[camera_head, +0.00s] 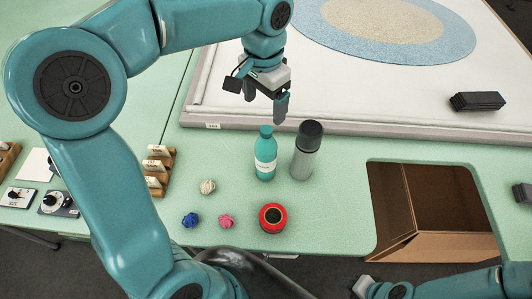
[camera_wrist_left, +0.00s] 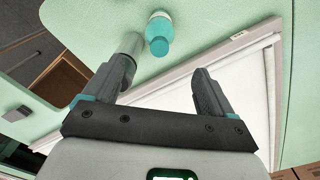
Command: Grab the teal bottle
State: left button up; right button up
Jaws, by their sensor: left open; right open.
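The teal bottle (camera_head: 265,160) stands upright on the green table, with a white label and a teal cap. My left gripper (camera_head: 266,104) is open and empty above and behind the bottle, over the pale frame's near edge. In the left wrist view the bottle (camera_wrist_left: 159,36) shows beyond the gap between the open fingers (camera_wrist_left: 163,78), nearer the top of the picture. The bottle and fingers are apart. My right gripper (camera_head: 364,287) is low at the bottom edge, away from the bottle, and only partly visible.
A grey bottle with a black cap (camera_head: 304,160) stands close right of the teal bottle. A red round item (camera_head: 264,219) and small yarn balls (camera_head: 208,187) lie in front. A cardboard box (camera_head: 432,241) sits in a table opening. The white-surfaced frame (camera_head: 340,126) lies behind.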

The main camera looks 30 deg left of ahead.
aim_at(267, 129)
pick_arm(q)
jog(key=f, duration=0.4)
jog(key=w+d+f, duration=0.1)
jog(key=f, duration=0.1)
jog(key=shift+f, duration=0.2)
jog(key=shift+s+a+f, duration=0.25)
jog(key=shift+s+f, duration=0.15)
jog(key=shift+f, duration=0.3)
jog(key=shift+s+a+f, duration=0.1)
jog(key=shift+a+f, duration=0.05)
jog(key=shift+f, duration=0.1)
jog(key=f, duration=0.2)
jog(key=w+f+p, duration=0.1)
jog(key=f, duration=0.1)
jog(key=shift+w, duration=0.1)
jog(key=shift+f, duration=0.4)
jog(key=shift+s+a+f, duration=0.1)
jog(key=shift+s+a, duration=0.05)
jog(key=shift+s, duration=0.2)
jog(key=shift+d, duration=0.2)
jog(key=shift+w, duration=0.3)
jog(key=c, duration=1)
jog(key=shift+s+a, duration=0.15)
jog(key=shift+s, duration=0.05)
grip_shut()
jog(key=shift+w, duration=0.15)
pick_arm(e)
jog(key=shift+w+d+r, duration=0.1)
jog(key=shift+d+r, duration=0.05)
jog(key=shift+r, duration=0.4)
